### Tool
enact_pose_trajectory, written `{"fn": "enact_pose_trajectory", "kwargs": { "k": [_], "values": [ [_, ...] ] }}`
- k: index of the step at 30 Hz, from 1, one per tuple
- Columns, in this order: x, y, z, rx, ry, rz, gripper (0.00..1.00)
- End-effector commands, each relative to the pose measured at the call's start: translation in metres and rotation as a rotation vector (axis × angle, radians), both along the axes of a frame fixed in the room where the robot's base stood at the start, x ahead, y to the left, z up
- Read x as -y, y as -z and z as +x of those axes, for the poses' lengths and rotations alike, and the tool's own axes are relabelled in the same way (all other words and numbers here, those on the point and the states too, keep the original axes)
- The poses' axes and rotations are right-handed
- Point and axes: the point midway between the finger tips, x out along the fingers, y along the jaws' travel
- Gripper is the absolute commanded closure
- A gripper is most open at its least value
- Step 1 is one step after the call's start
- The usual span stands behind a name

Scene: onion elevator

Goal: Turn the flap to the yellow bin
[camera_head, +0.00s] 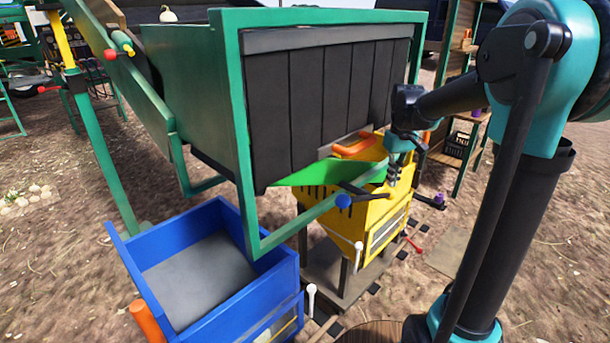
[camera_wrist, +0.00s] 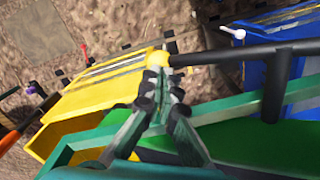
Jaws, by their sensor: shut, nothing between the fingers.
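The green flap (camera_head: 330,173) hangs under the dark slatted chute, its right end higher and over the yellow bin (camera_head: 343,232). A black lever (camera_head: 370,194) is at the flap's front, near a green frame bar with a blue ball. In the wrist view the black lever (camera_wrist: 245,52) ends in a yellow ball (camera_wrist: 185,59). My gripper (camera_head: 391,178) is by the lever's right end, above the yellow bin. Its closed fingertips (camera_wrist: 160,62) are beside the ball, with nothing between them; I cannot tell whether they touch it. The blue bin (camera_head: 225,318) stands left.
A green frame post (camera_head: 240,150) and a lower frame bar (camera_head: 300,222) stand close in front of the flap. An orange handle (camera_head: 353,143) shows at the back of the yellow bin. Open dirt ground lies at the far left, with shelving at the back right.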

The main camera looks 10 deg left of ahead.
Motion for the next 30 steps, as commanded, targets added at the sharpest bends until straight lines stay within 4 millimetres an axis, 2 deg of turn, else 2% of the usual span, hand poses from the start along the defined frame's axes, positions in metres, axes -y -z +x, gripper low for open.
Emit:
{"fn": "enact_pose_trajectory", "kwargs": {
  "k": [8, 24, 30],
  "values": [
    [0.002, -0.003, -0.002, 0.000, 0.001, 0.000, 1.00],
    [0.035, -0.043, -0.025, 0.000, 0.002, 0.000, 1.00],
    [0.041, -0.050, -0.030, 0.000, 0.000, 0.000, 1.00]
  ]
}}
